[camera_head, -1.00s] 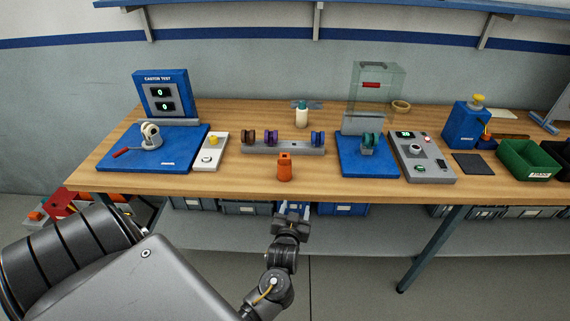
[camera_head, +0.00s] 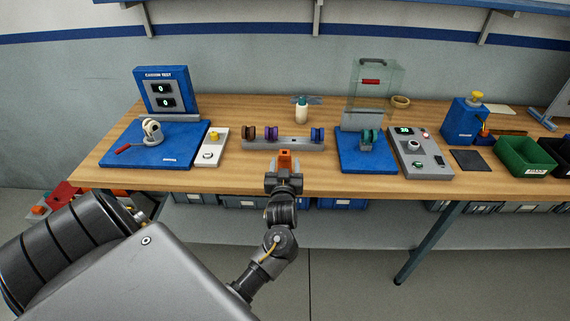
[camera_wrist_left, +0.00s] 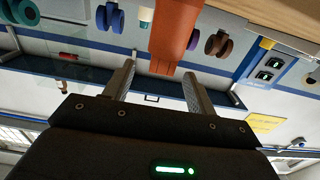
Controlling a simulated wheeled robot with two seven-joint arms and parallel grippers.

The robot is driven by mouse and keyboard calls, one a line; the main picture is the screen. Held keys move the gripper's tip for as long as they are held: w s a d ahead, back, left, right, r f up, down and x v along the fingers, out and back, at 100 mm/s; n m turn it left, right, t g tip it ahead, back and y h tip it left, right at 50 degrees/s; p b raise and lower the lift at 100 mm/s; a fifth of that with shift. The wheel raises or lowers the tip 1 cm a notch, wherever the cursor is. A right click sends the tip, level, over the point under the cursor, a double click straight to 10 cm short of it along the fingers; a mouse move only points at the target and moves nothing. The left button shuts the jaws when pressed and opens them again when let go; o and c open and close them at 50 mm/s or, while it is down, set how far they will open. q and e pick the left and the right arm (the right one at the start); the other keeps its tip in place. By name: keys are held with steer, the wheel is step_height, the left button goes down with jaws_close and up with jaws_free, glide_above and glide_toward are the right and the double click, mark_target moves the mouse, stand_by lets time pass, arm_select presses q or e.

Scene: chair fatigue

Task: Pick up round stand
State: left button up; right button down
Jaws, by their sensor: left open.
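An upright orange block (camera_head: 285,157) with a small hole near its top stands near the table's front edge. My left gripper (camera_head: 284,175) is open just in front of it and hides its lower part. In the left wrist view, the orange block (camera_wrist_left: 175,38) reaches in between the two spread fingers of the left gripper (camera_wrist_left: 158,82), with no clear contact. A small round tan ring (camera_head: 400,102) lies at the back, right of the clear guard; I cannot tell which of these is the round stand. My right gripper is out of view.
Behind the orange block is a grey rack (camera_head: 283,144) with coloured rollers. A blue caster tester (camera_head: 166,92) and a white button box (camera_head: 208,147) stand left. A blue fixture (camera_head: 365,160) with a clear guard, a grey control panel (camera_head: 425,158) and a green bin (camera_head: 526,160) stand right.

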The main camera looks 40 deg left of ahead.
mark_target(285, 158)
arm_select(q)
steer(key=shift+w+a+r, duration=0.15)
steer(key=shift+w+a, duration=0.05)
steer(key=x, duration=0.1)
steer(key=p+x, duration=0.1)
steer(key=x, duration=0.1)
steer(key=p+x, duration=0.1)
steer(key=shift+w+a+f, duration=0.2)
steer(key=shift+a+f, duration=0.1)
steer(key=shift+a, duration=0.05)
steer(key=shift+d, duration=0.1)
steer(key=shift+c, duration=0.8)
jaws_close()
